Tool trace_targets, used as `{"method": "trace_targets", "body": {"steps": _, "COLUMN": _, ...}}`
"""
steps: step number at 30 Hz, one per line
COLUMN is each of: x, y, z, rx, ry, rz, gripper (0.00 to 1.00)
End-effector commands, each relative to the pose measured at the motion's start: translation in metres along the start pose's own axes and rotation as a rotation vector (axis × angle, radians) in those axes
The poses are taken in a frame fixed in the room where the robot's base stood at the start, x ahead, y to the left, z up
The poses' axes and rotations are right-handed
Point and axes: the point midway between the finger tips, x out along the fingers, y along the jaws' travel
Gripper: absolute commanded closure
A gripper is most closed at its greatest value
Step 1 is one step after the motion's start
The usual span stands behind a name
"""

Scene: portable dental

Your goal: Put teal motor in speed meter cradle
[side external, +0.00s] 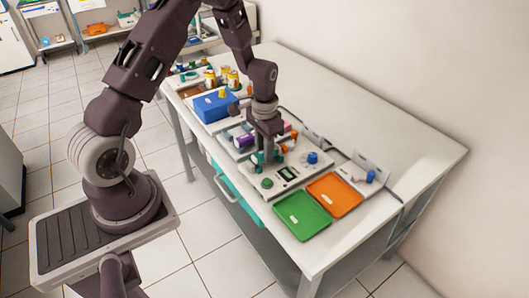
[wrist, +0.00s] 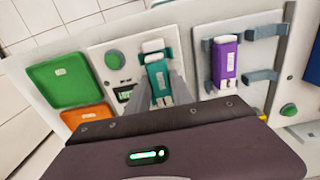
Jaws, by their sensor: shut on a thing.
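The teal motor (wrist: 157,72), with a white end cap, lies between the fingers of my gripper (wrist: 162,98) in the wrist view. The gripper is shut on it. The motor is over the left part of the speed meter (side external: 280,178), a pale panel with a green button and a small display; the panel also shows in the wrist view (wrist: 104,57). In the side view my gripper (side external: 266,153) points down at this panel, with teal parts at its fingertips. The cradle is mostly hidden by the motor and fingers, and I cannot tell whether the motor is fully seated.
A purple motor (wrist: 226,60) sits in a bracket on a neighbouring panel. A green tray (side external: 302,216) and an orange tray (side external: 335,194) lie beside the speed meter. A blue knob (side external: 312,157) stands near its far side. A blue box (side external: 215,106) is further back.

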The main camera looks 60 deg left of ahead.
Motion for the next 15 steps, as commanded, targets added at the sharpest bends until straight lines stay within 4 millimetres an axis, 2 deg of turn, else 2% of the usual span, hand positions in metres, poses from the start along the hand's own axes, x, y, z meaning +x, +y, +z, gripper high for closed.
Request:
{"method": "trace_targets", "body": {"steps": 3, "x": 0.0098, "y": -0.0002, "z": -0.0002, "rx": 0.000, "ry": 0.001, "rz": 0.000, "gripper": 1.00}}
{"method": "trace_targets", "body": {"steps": 12, "x": 0.0122, "y": -0.0005, "z": -0.0002, "rx": 0.000, "ry": 0.000, "rz": 0.000, "gripper": 1.00}}
{"method": "trace_targets", "body": {"steps": 13, "x": 0.0122, "y": -0.0005, "z": -0.0002, "rx": 0.000, "ry": 0.000, "rz": 0.000, "gripper": 0.70}}
{"method": "trace_targets", "body": {"steps": 15, "x": 0.0119, "y": -0.0005, "z": -0.0002, "rx": 0.000, "ry": 0.001, "rz": 0.000, "gripper": 0.56}}
